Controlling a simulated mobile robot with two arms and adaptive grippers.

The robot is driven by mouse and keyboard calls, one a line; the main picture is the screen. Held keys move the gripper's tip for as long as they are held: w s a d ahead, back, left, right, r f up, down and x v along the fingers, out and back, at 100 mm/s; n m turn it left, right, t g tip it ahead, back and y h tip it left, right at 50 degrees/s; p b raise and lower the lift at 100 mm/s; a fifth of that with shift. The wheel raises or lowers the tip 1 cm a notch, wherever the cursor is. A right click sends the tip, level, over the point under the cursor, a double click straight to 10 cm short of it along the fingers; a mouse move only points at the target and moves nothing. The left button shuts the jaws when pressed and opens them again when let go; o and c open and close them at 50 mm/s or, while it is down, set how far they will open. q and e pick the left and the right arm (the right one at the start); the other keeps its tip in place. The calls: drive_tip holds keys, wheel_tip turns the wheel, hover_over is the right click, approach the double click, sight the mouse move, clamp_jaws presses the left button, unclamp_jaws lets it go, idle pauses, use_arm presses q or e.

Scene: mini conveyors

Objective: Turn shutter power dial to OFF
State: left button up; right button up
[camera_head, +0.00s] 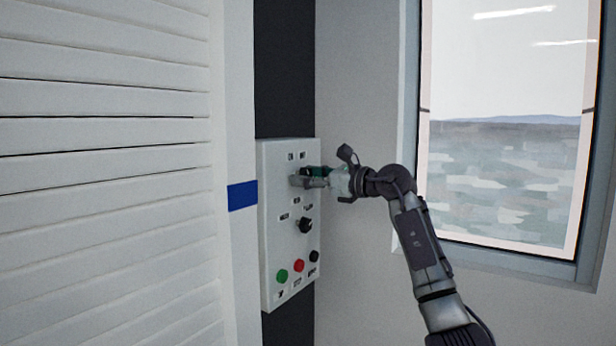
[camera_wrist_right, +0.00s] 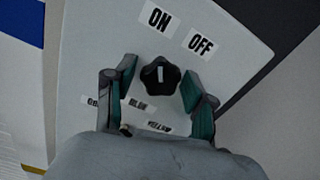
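The white control panel (camera_head: 280,235) is mounted on a dark strip beside the shutter. In the right wrist view, the black power dial (camera_wrist_right: 159,78) sits below the ON label (camera_wrist_right: 158,18) and the OFF label (camera_wrist_right: 201,43). Its white mark points roughly toward ON. My right gripper (camera_head: 302,181) reaches the upper part of the panel from the right and hides this dial in the head view. In the wrist view, the right gripper's (camera_wrist_right: 158,88) fingers stand on both sides of the dial, with gaps visible. My left gripper is not in view.
A second black dial (camera_head: 305,225) sits lower on the panel. Below it are a green button (camera_head: 282,276), a red button (camera_head: 299,266) and a black knob (camera_head: 314,256). The white slatted shutter (camera_head: 105,180) fills the left. A window (camera_head: 510,130) is at the right.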

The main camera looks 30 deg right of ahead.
drive_tip(key=c, duration=0.8)
drive_tip(key=shift+c, duration=0.2)
drive_tip(key=m+p, duration=0.4)
drive_tip(key=m, duration=0.1)
drive_tip(key=shift+r+m, duration=0.15)
drive_tip(key=shift+m, duration=0.15)
drive_tip(key=m+p, duration=0.2)
drive_tip(key=m, duration=0.1)
drive_tip(key=shift+m+p, duration=1.2)
drive_tip(key=shift+m, duration=0.4)
drive_tip(key=shift+a, duration=0.1)
drive_tip(key=o, duration=1.2)
drive_tip(key=shift+c, duration=0.2)
